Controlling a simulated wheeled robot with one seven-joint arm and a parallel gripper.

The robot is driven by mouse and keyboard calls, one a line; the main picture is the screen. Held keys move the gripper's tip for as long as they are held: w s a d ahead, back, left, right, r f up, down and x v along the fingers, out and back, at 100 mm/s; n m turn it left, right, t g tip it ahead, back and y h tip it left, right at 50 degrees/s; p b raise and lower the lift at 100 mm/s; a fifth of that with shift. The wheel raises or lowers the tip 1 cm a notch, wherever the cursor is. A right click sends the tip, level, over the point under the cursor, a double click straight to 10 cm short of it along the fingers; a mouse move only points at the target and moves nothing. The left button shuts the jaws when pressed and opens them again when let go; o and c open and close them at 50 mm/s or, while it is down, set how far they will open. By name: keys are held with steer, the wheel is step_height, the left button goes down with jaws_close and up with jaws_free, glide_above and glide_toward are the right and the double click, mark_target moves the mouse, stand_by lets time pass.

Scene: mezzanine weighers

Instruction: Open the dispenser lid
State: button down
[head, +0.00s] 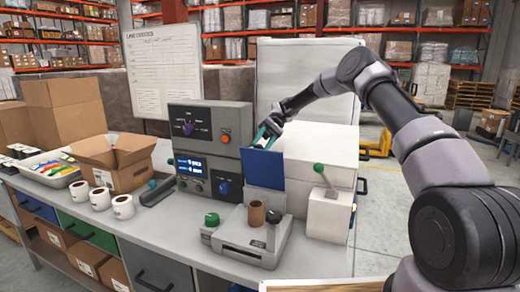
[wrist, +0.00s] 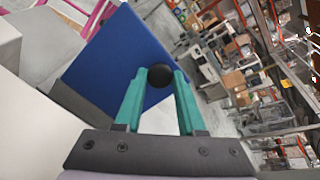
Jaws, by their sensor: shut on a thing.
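The blue dispenser lid (head: 263,168) stands steeply raised above a low grey box (head: 262,197), which I take to be the dispenser. In the wrist view the lid (wrist: 118,52) is a flat blue panel with a round black knob (wrist: 162,76) near its edge. My gripper (head: 266,134) is at the lid's top edge. In the wrist view its teal fingers (wrist: 160,80) are closed on the knob from both sides. The inside of the dispenser is hidden behind the lid in the head view.
A grey control panel (head: 204,135) stands left of the lid. A grey press-like device (head: 247,238) with a brown roll (head: 256,213) is in front. A white box with a green-knobbed lever (head: 328,212) stands close on the right. A large white cabinet (head: 325,150) is behind.

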steer(key=shift+w+d+f+g+y, duration=0.15)
steer(key=shift+w+d+g+y, duration=0.15)
steer(key=shift+w+g, duration=0.25)
steer(key=shift+w, duration=0.1)
steer(key=c, duration=0.5)
jaws_free()
step_height(320, 180, up, 10)
